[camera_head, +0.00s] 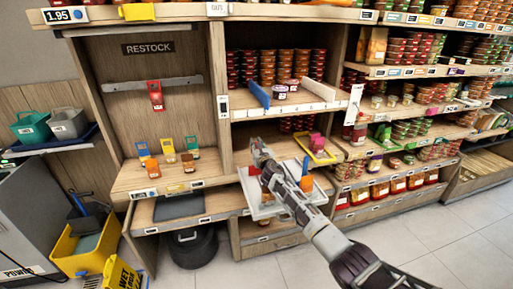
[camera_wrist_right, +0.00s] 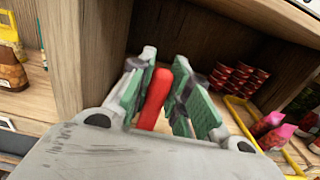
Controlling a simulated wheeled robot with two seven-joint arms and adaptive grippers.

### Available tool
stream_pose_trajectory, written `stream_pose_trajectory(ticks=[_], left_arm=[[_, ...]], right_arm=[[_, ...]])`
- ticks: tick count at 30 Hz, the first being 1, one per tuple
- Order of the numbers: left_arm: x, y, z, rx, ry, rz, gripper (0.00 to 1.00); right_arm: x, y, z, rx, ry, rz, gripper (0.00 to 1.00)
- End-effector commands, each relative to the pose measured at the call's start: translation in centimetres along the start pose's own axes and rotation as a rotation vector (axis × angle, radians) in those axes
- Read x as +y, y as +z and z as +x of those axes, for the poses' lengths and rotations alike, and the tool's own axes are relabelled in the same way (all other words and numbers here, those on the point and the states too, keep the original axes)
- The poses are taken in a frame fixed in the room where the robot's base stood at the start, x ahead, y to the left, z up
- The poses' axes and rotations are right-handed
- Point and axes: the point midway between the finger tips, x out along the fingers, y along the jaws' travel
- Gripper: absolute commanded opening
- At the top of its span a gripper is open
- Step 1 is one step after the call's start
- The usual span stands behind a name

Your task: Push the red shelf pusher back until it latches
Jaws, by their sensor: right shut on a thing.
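A red upright bar, which looks like the red shelf pusher (camera_wrist_right: 155,98), stands between the green-padded fingers of my right gripper (camera_wrist_right: 158,100) in the right wrist view. The gripper is shut on it. In the head view my right gripper (camera_head: 258,150) reaches into the lower middle shelf bay, close to the wooden divider on its left. The bar is hidden there by the gripper and arm, and its base and latch do not show. My left gripper is not in view.
A yellow-framed tray (camera_head: 318,149) with pink items is right of the gripper. Blue (camera_head: 259,95) and white pushers stand on the shelf above. Stacked tins (camera_wrist_right: 240,78) are behind.

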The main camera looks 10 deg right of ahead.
Motion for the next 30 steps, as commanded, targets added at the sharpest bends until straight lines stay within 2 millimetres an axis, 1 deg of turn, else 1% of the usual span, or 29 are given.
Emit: stream_pose_trajectory(ticks=[1,8,9,14,30], left_arm=[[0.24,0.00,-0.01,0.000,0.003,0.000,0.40],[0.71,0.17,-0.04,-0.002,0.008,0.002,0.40],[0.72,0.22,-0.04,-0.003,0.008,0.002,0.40],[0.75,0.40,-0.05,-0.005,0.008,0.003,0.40],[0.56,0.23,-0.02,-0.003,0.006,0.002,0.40]], right_arm=[[-0.09,0.26,0.08,-0.003,-0.001,-0.001,0.00],[-0.10,0.31,0.08,-0.003,-0.002,0.000,0.00],[-0.10,0.31,0.08,-0.003,-0.002,0.000,0.21],[-0.08,0.24,0.06,-0.002,-0.002,0.000,0.41],[-0.17,0.09,-0.34,-0.001,-0.003,-0.001,0.41]])
